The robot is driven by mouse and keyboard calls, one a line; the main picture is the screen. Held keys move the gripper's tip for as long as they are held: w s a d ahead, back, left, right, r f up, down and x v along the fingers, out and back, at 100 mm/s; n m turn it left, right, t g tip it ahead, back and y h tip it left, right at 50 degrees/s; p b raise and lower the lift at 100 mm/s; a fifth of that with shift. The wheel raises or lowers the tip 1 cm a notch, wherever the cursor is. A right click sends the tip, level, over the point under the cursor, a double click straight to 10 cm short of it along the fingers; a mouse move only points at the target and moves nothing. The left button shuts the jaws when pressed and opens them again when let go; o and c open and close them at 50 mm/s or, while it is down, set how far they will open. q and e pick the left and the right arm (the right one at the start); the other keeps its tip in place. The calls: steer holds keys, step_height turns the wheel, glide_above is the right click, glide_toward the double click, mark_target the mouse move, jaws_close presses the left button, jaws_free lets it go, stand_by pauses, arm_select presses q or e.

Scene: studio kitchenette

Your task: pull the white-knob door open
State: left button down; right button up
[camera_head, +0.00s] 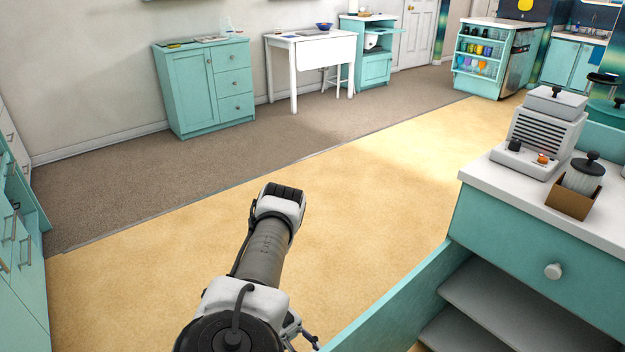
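The teal cabinet door (405,300) stands swung open from the front of the counter cabinet at the right. I see its top edge and inner side; its outer face and its knob are hidden. A white knob (552,271) shows on the closed drawer front above the opening. One arm of mine rises from the bottom, left of the door, and I take it as the left. Only dark parts of its gripper (302,333) show low beside the door's near end. I cannot see whether its fingers are open or touch the knob. My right gripper is out of view.
Grey shelves (510,305) show inside the open cabinet. On its white countertop (480,172) stand a toaster-like appliance (540,130) and a jar (583,178) in a brown box. Teal drawers (20,240) line the left edge. The yellow floor (370,195) between is clear.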

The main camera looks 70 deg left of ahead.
arm_select(q)
steer(key=c, duration=0.8)
jaws_free()
steer(key=shift+a, duration=0.1)
steer(key=v, duration=0.7)
steer(key=shift+a, duration=0.2)
steer(key=shift+s, duration=0.1)
